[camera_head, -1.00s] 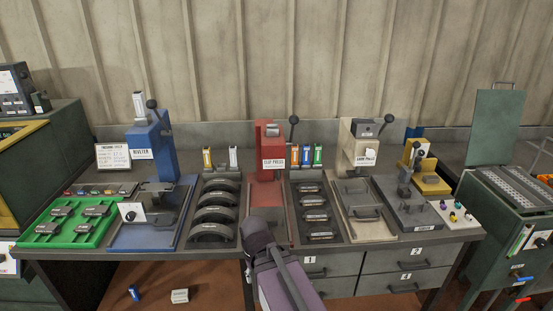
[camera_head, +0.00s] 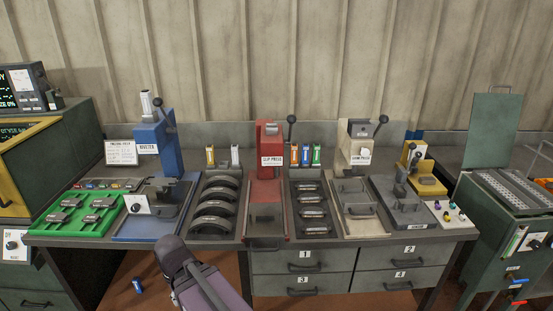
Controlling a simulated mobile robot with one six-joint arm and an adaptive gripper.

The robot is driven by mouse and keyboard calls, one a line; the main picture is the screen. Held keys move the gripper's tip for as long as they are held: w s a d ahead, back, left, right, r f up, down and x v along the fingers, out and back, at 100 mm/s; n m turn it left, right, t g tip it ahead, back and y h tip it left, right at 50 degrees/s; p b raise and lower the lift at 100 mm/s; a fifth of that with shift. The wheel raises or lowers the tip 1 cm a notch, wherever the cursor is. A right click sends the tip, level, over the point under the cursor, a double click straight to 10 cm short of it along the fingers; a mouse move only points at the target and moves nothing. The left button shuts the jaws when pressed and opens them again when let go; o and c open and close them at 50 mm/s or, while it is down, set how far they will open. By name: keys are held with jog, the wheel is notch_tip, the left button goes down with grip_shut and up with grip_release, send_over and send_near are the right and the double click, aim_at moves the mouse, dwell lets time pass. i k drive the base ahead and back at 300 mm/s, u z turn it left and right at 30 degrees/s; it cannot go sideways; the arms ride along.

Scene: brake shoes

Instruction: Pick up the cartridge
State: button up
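Several small cartridges are in view, and I cannot tell which one the task means. An orange cartridge (camera_head: 210,155) and a white cartridge (camera_head: 235,156) stand behind the rack of curved brake shoes. A white cartridge (camera_head: 146,103) sits upright on top of the blue riveter. A small blue cartridge-like piece (camera_head: 137,286) lies on the floor under the bench. Part of my arm shows at the bottom; my gripper's fingers are not visible.
The bench carries the blue riveter (camera_head: 155,148), a green tray (camera_head: 66,226), the red clip press (camera_head: 268,160) and a cream press (camera_head: 358,150). Numbered drawers (camera_head: 304,267) hang below. Green cabinets stand at both sides. The floor under the bench's left half is mostly open.

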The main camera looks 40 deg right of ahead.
aim_at(294, 154)
jog(key=u, duration=0.2)
jog(key=k, duration=1.35)
jog(key=z, duration=1.5)
jog(key=i, duration=0.95)
jog(key=u, duration=0.1)
